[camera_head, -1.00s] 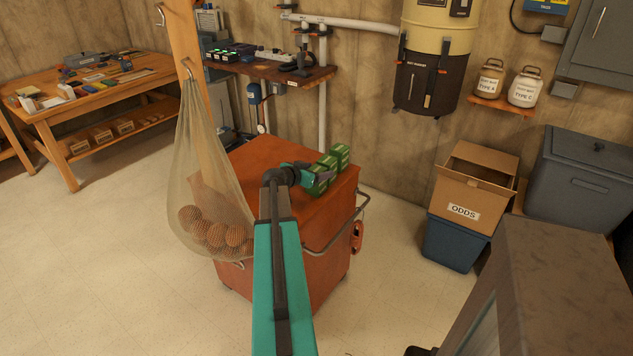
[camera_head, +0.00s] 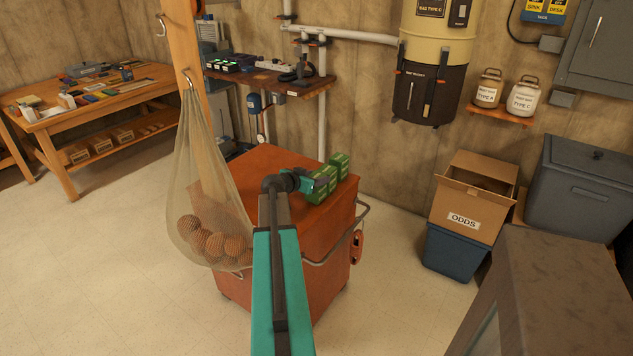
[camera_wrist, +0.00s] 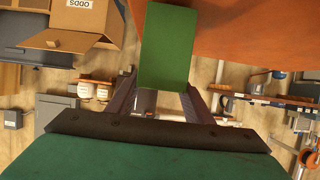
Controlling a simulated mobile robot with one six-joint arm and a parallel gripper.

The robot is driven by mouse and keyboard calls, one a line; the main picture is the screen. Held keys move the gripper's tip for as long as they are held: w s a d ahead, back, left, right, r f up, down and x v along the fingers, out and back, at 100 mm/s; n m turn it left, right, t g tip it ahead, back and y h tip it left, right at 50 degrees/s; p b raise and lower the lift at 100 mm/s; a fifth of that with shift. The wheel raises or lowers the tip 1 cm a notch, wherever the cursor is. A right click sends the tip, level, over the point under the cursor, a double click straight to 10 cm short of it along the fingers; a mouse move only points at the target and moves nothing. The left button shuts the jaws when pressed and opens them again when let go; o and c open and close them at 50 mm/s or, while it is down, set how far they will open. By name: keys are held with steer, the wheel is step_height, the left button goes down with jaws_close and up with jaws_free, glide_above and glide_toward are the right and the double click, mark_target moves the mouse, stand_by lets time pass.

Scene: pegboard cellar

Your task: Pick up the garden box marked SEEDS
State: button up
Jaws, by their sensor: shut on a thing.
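I cannot read any SEEDS marking, nor tell whether the box is clear of the cart.
A net bag of brown balls (camera_head: 215,240) hangs from a wooden post (camera_head: 187,50) left of the cart. A metal handle rail (camera_head: 345,240) runs along the cart's side. A cardboard ODDS box (camera_head: 462,205) stands right, on a blue bin (camera_head: 452,252). Floor between is clear.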

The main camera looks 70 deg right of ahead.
steer(key=shift+r, duration=0.8)
steer(key=s+a+r+b, duration=0.1)
steer(key=s+a, duration=0.2)
steer(key=s, duration=0.4)
steer(key=s+a+r+b, duration=0.1)
steer(key=s+a+b, duration=0.1)
steer(key=s+a, duration=0.2)
steer(key=shift+s, duration=1.7)
